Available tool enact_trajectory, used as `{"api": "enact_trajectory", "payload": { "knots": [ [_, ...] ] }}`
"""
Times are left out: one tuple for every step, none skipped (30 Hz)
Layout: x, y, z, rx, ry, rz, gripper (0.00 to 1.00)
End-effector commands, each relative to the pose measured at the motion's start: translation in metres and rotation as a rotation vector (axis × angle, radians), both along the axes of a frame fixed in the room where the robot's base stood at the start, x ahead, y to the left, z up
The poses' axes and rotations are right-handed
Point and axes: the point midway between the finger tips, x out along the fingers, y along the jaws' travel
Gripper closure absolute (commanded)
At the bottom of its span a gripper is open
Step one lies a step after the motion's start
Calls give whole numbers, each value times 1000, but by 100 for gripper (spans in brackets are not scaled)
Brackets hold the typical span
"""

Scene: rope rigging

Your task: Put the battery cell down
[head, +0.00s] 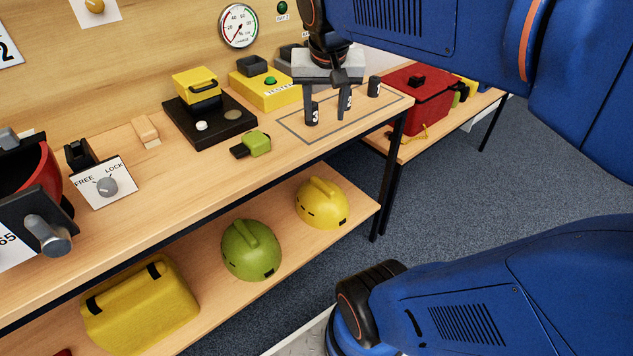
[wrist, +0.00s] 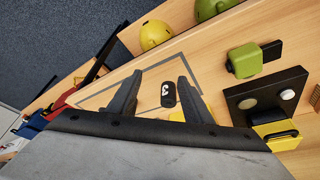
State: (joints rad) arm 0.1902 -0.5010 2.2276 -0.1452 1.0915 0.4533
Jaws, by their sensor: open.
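Battery cells are small black cylinders with white numbers. The cell marked 3 (head: 313,116) stands upright inside the dark outlined area (head: 291,132) at the table's right end. My gripper (head: 326,111) hangs above that area, fingers pointing down, open. In the wrist view the cell (wrist: 168,95) shows between the two spread fingers (wrist: 160,84), with a gap on each side; it looks free of them. A second cell (head: 348,101), its number partly hidden, stands behind my right finger. A third black cell (head: 375,87) stands further right.
A yellow tester box (head: 264,93) and a black base (head: 208,127) with a yellow block stand left of the outline. A green-and-black piece (head: 254,145) lies near the front edge. A red box (head: 415,95) sits on the far-right table. Helmets lie on the lower shelf.

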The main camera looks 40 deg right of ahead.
Motion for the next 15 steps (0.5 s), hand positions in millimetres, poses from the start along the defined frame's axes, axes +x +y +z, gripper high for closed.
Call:
{"api": "enact_trajectory", "payload": {
  "knots": [
    [-15,16,-11,0,-6,76,54],
    [-23,25,-17,-1,-9,123,54],
    [-33,36,-26,-3,-14,186,54],
    [-40,43,-33,-5,-17,232,54],
    [-48,50,-40,-7,-21,277,54],
    [-57,59,-49,-9,-28,332,54],
    [-64,65,-56,-11,-30,371,54],
    [-70,70,-61,-13,-35,406,54],
    [-77,77,-69,-16,-40,451,54],
    [-82,80,-74,-19,-43,481,54],
    [-87,84,-78,-20,-46,507,54],
    [-92,88,-84,-22,-50,536,54],
    [-94,90,-87,-23,-52,554,54],
    [-97,92,-89,-25,-54,568,54],
    [-99,93,-92,-27,-57,583,54]
  ]
}}
